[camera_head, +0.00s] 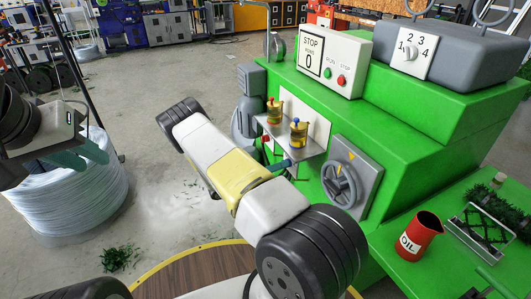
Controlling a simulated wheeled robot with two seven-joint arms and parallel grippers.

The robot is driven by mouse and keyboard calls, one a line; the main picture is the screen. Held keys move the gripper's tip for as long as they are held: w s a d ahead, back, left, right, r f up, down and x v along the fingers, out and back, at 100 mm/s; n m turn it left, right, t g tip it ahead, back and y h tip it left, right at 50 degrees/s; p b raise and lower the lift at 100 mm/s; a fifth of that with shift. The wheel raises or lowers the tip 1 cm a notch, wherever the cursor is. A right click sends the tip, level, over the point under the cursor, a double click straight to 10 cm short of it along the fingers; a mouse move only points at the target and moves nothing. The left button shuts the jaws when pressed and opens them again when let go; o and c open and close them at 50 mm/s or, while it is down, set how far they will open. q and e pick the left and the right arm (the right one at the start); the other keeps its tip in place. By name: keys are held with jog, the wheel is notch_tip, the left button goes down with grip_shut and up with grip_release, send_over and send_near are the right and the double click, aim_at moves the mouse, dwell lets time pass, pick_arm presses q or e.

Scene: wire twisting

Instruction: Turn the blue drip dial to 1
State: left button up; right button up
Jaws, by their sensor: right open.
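Two small amber drip oilers stand on a metal shelf on the green machine's side. The one with the blue drip dial (296,122) on top is the nearer, right one; the other has a red top (271,100). The blue dial's marks are too small to read. My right gripper (281,165) is mostly hidden behind its own arm; a blue-teal part shows just below the shelf, apart from the dial. It is open. My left gripper (82,153) is at the far left, in front of a wire coil, far from the dial; its jaw gap is unclear.
The machine carries a STOP panel (328,66), a numbered selector (411,52) and a grey handwheel (340,186) below the oilers. A red oil can (419,236) and a wire tray (487,233) stand on the green ledge. A large wire coil (72,196) stands left. Floor between is mostly clear.

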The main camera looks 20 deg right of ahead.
jog(key=shift+d, duration=0.7)
grip_shut()
jog(key=shift+m, duration=0.3)
jog(key=m, duration=1.1)
jog(key=shift+w, duration=0.1)
